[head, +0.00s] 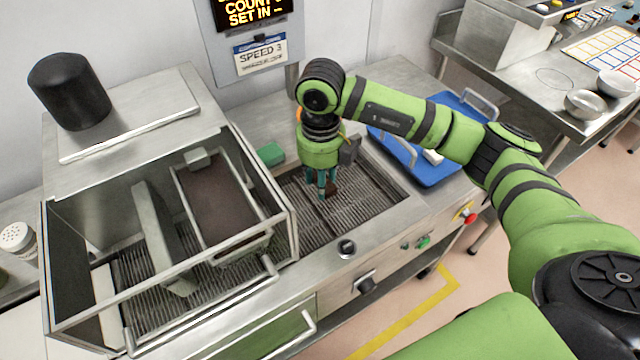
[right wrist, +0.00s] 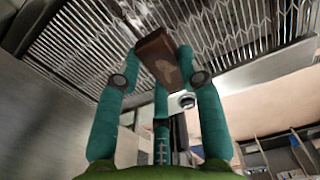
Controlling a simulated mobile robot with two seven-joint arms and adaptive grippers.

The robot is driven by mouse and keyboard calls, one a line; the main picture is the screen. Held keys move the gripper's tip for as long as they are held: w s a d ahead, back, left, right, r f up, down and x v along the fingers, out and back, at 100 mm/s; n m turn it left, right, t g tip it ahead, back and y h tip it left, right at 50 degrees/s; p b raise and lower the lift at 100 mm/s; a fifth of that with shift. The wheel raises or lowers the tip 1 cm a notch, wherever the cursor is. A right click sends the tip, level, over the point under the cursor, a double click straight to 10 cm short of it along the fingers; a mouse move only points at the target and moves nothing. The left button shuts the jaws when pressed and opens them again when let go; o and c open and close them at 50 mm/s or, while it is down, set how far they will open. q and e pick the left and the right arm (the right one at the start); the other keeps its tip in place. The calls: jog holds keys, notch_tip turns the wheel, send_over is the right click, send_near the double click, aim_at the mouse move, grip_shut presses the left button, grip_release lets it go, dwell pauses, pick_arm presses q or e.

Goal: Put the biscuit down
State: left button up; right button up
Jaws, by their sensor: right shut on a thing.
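The biscuit, a small brown block (right wrist: 160,58), is between the teal fingers of my right gripper in the right wrist view. In the head view the biscuit (head: 331,189) shows as a small dark brown piece at the fingertips. My right gripper (head: 324,188) points down over the wire belt (head: 365,205), shut on the biscuit. The belt's mesh lies behind the biscuit in the right wrist view; I cannot tell whether the biscuit touches it. My left gripper is not in view.
A clear-sided machine housing (head: 290,215) stands left of the gripper, with a green block (head: 270,154) behind. A blue tray (head: 450,172) with handles lies to the right. Knobs and a red button (head: 469,216) line the front. The belt right of the gripper is clear.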

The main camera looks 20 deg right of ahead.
notch_tip(320, 180, down, 4)
jog(key=shift+w+r+p, duration=0.1)
jog(key=shift+r+p, duration=0.05)
jog(key=shift+p, duration=0.75)
jog(key=shift+f, duration=0.25)
jog(key=shift+f+b, duration=0.25)
jog(key=shift+b, duration=0.05)
jog(key=o, duration=0.8)
jog(key=shift+c, duration=0.2)
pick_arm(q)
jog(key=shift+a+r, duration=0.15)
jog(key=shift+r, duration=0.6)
pick_arm(e)
jog(key=shift+r, duration=0.1)
